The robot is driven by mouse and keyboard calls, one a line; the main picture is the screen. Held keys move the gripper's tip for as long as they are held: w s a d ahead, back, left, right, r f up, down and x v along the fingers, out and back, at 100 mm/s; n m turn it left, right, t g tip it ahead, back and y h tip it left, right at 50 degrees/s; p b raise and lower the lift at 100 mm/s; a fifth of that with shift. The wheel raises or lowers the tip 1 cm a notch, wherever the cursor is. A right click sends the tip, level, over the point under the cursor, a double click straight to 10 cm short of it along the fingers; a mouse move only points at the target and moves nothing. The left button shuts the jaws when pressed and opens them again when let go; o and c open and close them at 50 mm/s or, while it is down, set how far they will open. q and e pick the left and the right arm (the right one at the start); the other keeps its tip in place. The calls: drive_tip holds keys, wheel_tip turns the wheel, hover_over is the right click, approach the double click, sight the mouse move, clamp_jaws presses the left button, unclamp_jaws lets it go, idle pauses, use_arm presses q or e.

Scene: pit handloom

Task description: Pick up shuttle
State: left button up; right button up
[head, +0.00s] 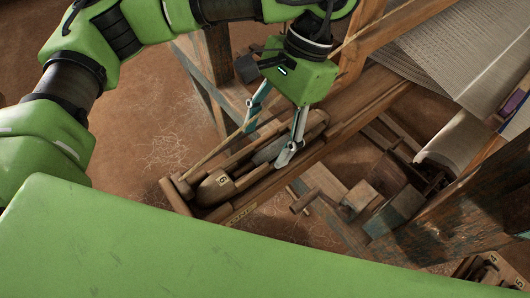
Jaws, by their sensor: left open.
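My left gripper (270,135) reaches down over the wooden trough (235,212) of the loom, its two fingers spread apart. A greyish-brown, long wooden piece (267,153), which looks like the shuttle, lies along the trough between and just below the fingertips. The nearer finger comes down beside it and partly hides it; I cannot tell whether they touch. A brown wooden block (215,188) with a pale letter tag sits at the trough's lower-left end. My right gripper is not in view.
Wooden loom posts and beams (375,95) stand around the trough. Woven cloth (450,45) stretches at the upper right. Wooden blocks and pegs (392,208) lie to the right of the trough. Brown floor with loose threads (165,150) is open at the left.

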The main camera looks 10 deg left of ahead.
sight(255, 161)
use_arm(q)
drive_tip(key=shift+s+a+f+p, duration=0.3)
drive_tip(key=shift+s+f+p, duration=0.05)
drive_tip(key=shift+f+p, duration=0.25)
drive_tip(key=shift+p+x, duration=0.45)
drive_tip(key=shift+x, duration=0.7)
drive_tip(key=shift+a+f, duration=0.25)
drive_tip(key=shift+f, duration=0.35)
drive_tip(key=c, duration=1.3)
drive_tip(key=shift+c, duration=0.5)
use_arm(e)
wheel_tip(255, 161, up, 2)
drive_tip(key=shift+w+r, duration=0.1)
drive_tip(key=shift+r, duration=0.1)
